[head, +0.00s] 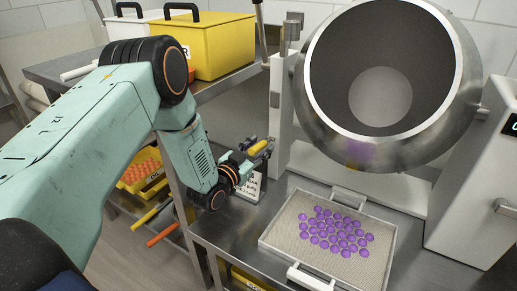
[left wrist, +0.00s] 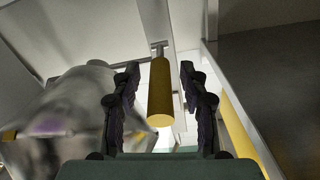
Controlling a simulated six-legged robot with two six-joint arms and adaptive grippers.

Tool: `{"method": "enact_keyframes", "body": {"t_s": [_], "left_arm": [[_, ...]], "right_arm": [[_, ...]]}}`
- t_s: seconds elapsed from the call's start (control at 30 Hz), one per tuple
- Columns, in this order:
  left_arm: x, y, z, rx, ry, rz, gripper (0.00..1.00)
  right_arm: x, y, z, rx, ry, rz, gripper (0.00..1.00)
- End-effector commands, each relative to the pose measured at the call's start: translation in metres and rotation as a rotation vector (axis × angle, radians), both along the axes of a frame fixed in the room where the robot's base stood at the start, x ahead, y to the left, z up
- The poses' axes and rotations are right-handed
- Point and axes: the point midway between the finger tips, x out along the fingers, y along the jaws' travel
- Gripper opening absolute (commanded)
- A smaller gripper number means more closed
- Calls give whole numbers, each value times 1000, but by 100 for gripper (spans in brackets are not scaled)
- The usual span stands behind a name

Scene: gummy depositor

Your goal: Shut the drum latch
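A yellow cylindrical handle (head: 258,148), seemingly the drum latch's, is beside the post left of the steel drum (head: 455,100). In the left wrist view the handle (left wrist: 160,92) lies between the two fingers of my left gripper (left wrist: 160,72), with a visible gap on each side. My left gripper (head: 250,153) is open around it, and I see no contact. A metal stem joins the handle's far end. The drum mouth is open toward me, tilted up. How the latch engages is hidden. My right gripper is not in view.
A tray (head: 275,247) of purple gummies sits on the steel table below the drum. A small sign (head: 248,187) stands close to my left gripper. A yellow bin (head: 220,50) is on the shelf behind. A white control box (head: 475,190) stands right.

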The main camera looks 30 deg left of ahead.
Motion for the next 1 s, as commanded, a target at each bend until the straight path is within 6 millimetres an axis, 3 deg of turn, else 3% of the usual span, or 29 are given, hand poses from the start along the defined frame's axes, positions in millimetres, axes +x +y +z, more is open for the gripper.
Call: {"method": "enact_keyframes", "body": {"t_s": [0.5, 1.0], "left_arm": [[0, 0, 0, 0, 1, 0, 0], [-1, 0, -1, 0, 2, 0, 0]], "right_arm": [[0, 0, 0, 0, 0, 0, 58], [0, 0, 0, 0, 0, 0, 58]]}}
